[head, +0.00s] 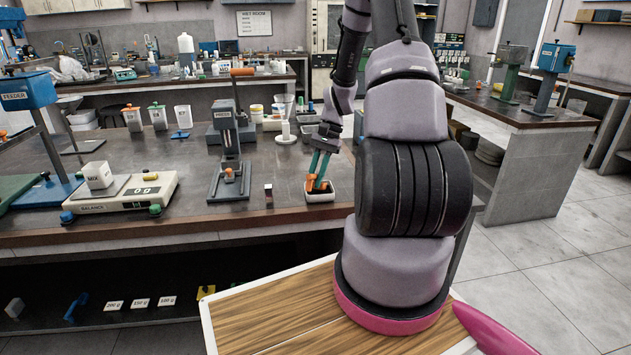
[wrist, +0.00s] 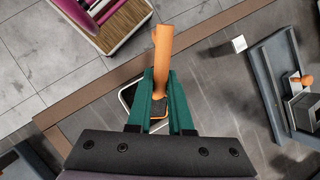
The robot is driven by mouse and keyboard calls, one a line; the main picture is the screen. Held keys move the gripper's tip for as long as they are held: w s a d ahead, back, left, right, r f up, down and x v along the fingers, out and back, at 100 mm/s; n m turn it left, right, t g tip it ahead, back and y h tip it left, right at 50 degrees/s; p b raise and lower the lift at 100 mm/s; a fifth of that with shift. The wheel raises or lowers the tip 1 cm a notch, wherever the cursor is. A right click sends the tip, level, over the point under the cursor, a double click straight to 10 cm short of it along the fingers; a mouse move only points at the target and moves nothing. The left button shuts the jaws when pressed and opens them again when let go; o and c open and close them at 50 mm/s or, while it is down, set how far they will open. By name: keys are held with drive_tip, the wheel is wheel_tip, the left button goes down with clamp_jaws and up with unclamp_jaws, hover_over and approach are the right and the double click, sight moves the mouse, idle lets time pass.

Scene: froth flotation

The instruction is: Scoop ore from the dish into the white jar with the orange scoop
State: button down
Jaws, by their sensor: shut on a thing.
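The dish (head: 320,196) is a small white-rimmed tray with dark ore, near the front edge of the bench. It also shows in the wrist view (wrist: 126,95), partly hidden by my fingers. My gripper (head: 317,178), with green fingers, points down at the dish and is shut on the orange scoop (head: 310,183). In the wrist view the scoop (wrist: 162,50) sits between the fingertips, its lower end over the dark ore; I cannot tell whether it touches. A white container marked MIX (head: 97,175), perhaps the white jar, stands on the balance at the left.
The balance (head: 120,192) is at the front left of the bench. A grey press (head: 230,165) stands between it and the dish, with a small dark-and-white block (head: 268,195) nearer. The bench front between balance and press is clear.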

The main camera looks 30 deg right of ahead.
drive_tip(key=shift+r, duration=3.2)
drive_tip(key=shift+a+r+t+h, duration=0.1)
drive_tip(key=shift+r+t+h, duration=0.25)
drive_tip(key=shift+t+h, duration=0.6)
drive_tip(key=shift+r+t+h, duration=0.15)
drive_tip(key=shift+t+h, duration=0.4)
drive_tip(key=shift+h, duration=0.2)
